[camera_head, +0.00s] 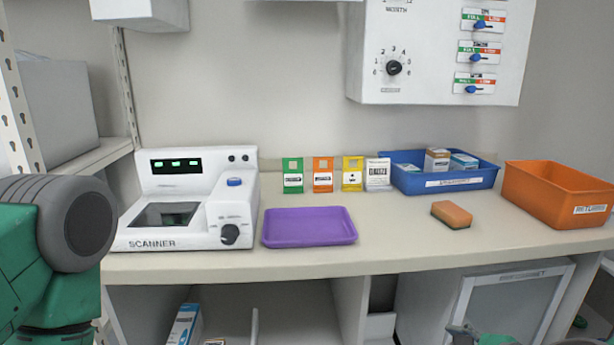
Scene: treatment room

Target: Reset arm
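My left arm, green with a thick grey rounded joint, comes in at the left edge, in front of the shelf and beside the white scanner (190,205). Its gripper is outside the picture. Small grey and green pieces, seemingly of my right arm, show at the bottom edge on the right. They are cut off, and no gripper fingers can be made out there. Nothing is seen held.
The counter (400,245) carries a purple tray (309,227), several coloured cards, a blue bin (455,180) with boxes, an orange sponge (451,214) and an orange returns bin (555,195). A control panel (435,50) hangs above. Open shelves lie below.

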